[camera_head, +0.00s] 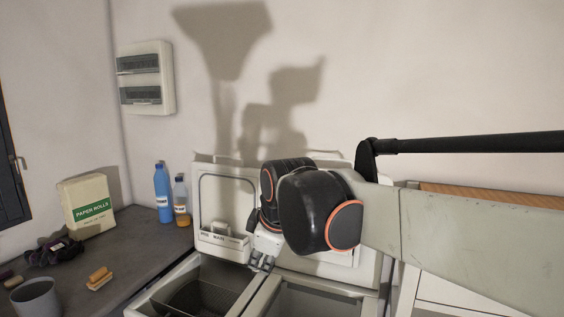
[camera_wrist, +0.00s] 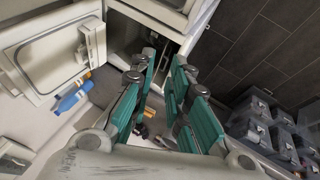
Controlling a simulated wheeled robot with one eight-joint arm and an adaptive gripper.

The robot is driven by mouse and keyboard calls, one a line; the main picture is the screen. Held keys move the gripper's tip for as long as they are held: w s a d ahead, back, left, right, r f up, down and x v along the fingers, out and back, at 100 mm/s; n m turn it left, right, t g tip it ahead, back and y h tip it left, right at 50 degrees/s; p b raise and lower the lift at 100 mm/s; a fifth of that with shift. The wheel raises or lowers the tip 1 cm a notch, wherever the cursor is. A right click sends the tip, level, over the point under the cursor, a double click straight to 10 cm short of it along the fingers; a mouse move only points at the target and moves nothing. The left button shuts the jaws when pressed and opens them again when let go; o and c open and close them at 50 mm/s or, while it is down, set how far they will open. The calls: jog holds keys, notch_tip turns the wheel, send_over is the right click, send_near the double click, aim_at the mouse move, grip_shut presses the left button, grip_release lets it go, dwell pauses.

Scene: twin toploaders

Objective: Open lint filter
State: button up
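Two top-loading machines stand side by side with lids raised. The left lid (camera_head: 228,193) carries a white dispenser (camera_head: 222,240) marked PRE and MAIN at its lower edge. The dispenser also shows in the wrist view (camera_wrist: 93,42). I cannot make out which part is the lint filter; my arm hides much of the right lid (camera_head: 342,253). My gripper (camera_head: 262,266) is near the rim between the two openings, right of the dispenser. In the wrist view, my gripper (camera_wrist: 165,62) has its teal-padded fingers apart, with nothing between them.
The left tub (camera_head: 197,295) and right tub (camera_head: 305,300) are open below. The dark counter (camera_head: 135,240) at left holds a blue bottle (camera_head: 162,192), an amber bottle (camera_head: 181,203), a paper rolls box (camera_head: 88,205), a brush (camera_head: 99,279) and a grey cup (camera_head: 36,297).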

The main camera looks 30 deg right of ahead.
jog(key=w+d+r+g+p, duration=0.2)
jog(key=w+d+r+p, duration=0.5)
jog(key=w+d, duration=0.4)
jog(key=w+d+r+g+p, duration=0.2)
jog(key=w+d+r+p, duration=0.4)
jog(key=w+d+p, duration=0.4)
jog(key=w+d+f+m+g+p, duration=0.1)
jog(key=w+d+f+p, duration=0.15)
jog(key=d, duration=0.35)
jog(key=w+d+f+p, duration=0.1)
jog(key=w+d+p, duration=0.15)
jog(key=d, duration=0.45)
jog(key=shift+h, duration=0.4)
jog(key=f, duration=0.4)
jog(key=d+f+p, duration=0.1)
jog(key=f, duration=0.3)
jog(key=f+p, duration=0.1)
jog(key=f, duration=0.4)
jog(key=shift+w+d+f, duration=0.1)
jog(key=shift+w+d, duration=0.05)
jog(key=shift+w, duration=0.1)
grip_shut()
